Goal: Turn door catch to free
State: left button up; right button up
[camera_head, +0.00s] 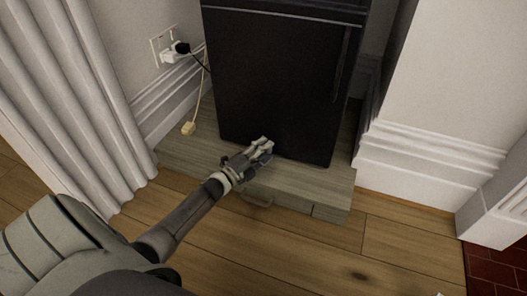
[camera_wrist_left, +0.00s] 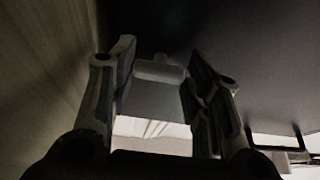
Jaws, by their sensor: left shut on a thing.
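The black fridge-like cabinet (camera_head: 275,75) stands upright on a low wooden plinth (camera_head: 310,188), its door shut as far as I can see. My left gripper (camera_head: 262,147) reaches in from the lower left to the lower front of the door. In the left wrist view, a small pale grey bar (camera_wrist_left: 158,69), which looks like the door catch, sits between the two fingers against the dark door face (camera_wrist_left: 215,45). The left gripper is shut on this catch. In the head view the gripper hides the catch, so I cannot tell its angle there. My right gripper is not in view.
A wall socket with plugs (camera_head: 175,52) is behind, with a cord and pale plug (camera_head: 188,128) by the plinth. White wall moulding (camera_head: 430,155) stands at the right. The wooden floor (camera_head: 300,250) in front is clear.

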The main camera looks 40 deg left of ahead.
pick_arm(q)
jog(key=shift+a, duration=0.1)
jog(key=o, duration=1)
jog(key=s+a, duration=0.1)
jog(key=s, duration=1.1)
jog(key=shift+a, duration=0.4)
